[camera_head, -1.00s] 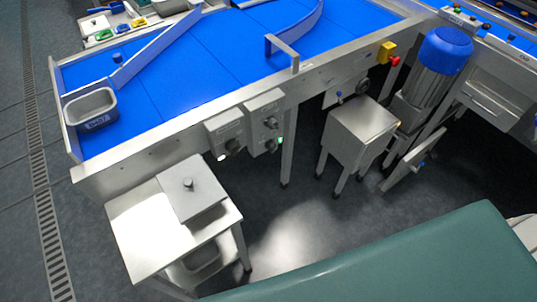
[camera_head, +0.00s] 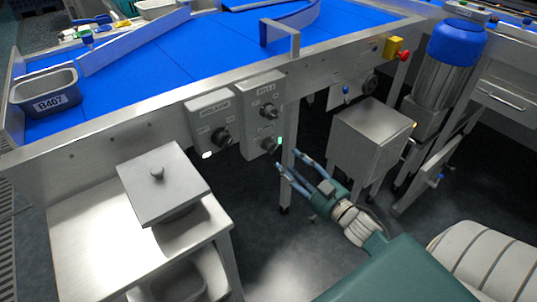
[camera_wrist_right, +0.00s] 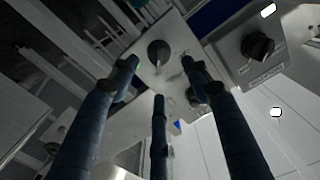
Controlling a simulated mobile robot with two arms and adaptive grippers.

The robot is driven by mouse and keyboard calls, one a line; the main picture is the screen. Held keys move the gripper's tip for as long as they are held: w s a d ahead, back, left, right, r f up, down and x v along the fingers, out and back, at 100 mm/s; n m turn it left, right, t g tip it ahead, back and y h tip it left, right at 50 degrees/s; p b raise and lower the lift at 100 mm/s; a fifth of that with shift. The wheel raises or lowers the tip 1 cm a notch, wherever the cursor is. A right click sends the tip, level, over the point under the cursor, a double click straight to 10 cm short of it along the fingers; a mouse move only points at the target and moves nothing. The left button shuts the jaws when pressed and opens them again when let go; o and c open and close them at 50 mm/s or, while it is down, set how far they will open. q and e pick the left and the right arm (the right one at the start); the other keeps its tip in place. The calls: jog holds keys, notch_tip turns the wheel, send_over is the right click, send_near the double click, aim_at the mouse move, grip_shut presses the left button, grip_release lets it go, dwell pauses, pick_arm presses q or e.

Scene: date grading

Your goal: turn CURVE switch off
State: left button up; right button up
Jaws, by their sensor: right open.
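Two grey control boxes hang on the conveyor's front side in the head view. The left box (camera_head: 199,112) has one black rotary knob (camera_head: 221,137) and a lit white lamp (camera_head: 207,155). The right box (camera_head: 252,92) has an upper knob (camera_head: 270,111) and a lower knob (camera_head: 269,145), with a lit green lamp (camera_head: 280,141). Their small labels are unclear, so I cannot tell which is CURVE. My right gripper (camera_head: 288,160) is open and empty, just right of and below the right box. In the right wrist view its spread fingers (camera_wrist_right: 162,80) frame a box with a dark knob (camera_wrist_right: 158,54). My left gripper is out of view.
A steel side table (camera_head: 75,226) with a lidded box (camera_head: 160,182) stands at left below the conveyor. A conveyor leg is close behind my gripper. A grey steel box (camera_head: 372,135) and a blue-topped motor (camera_head: 457,42) stand to the right.

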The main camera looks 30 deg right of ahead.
aim_at(273, 147)
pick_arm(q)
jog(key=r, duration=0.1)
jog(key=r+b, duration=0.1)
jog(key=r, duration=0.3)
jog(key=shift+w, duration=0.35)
pick_arm(e)
jog(key=w, duration=0.9)
jog(key=shift+w+a, duration=0.1)
jog(key=shift+a, duration=0.25)
jog(key=shift+c, duration=0.5)
jog(key=c, duration=1)
